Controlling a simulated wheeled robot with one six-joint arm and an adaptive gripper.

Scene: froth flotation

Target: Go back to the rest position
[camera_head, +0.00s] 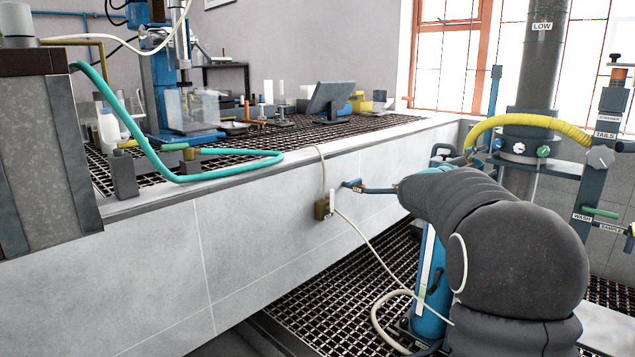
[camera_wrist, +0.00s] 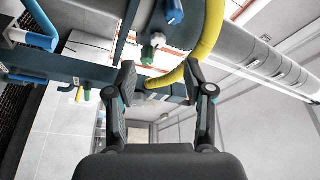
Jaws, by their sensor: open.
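My gripper (camera_wrist: 160,88) is open and empty in the wrist view, with its two dark fingers spread apart. Between and beyond the fingers are a yellow hose (camera_wrist: 205,45), a blue-grey bar and valve knobs; I cannot tell how far off they are. In the head view my dark arm covers the lower right, and the gripper itself is hidden behind it or too unclear to make out.
A grey column (camera_head: 537,60) with a yellow hose (camera_head: 545,122) and a labelled valve post (camera_head: 605,140) stand at the right. A bench with a grating top (camera_head: 350,130) runs along the left. A blue cylinder (camera_head: 432,290) stands on the floor grating beside my arm.

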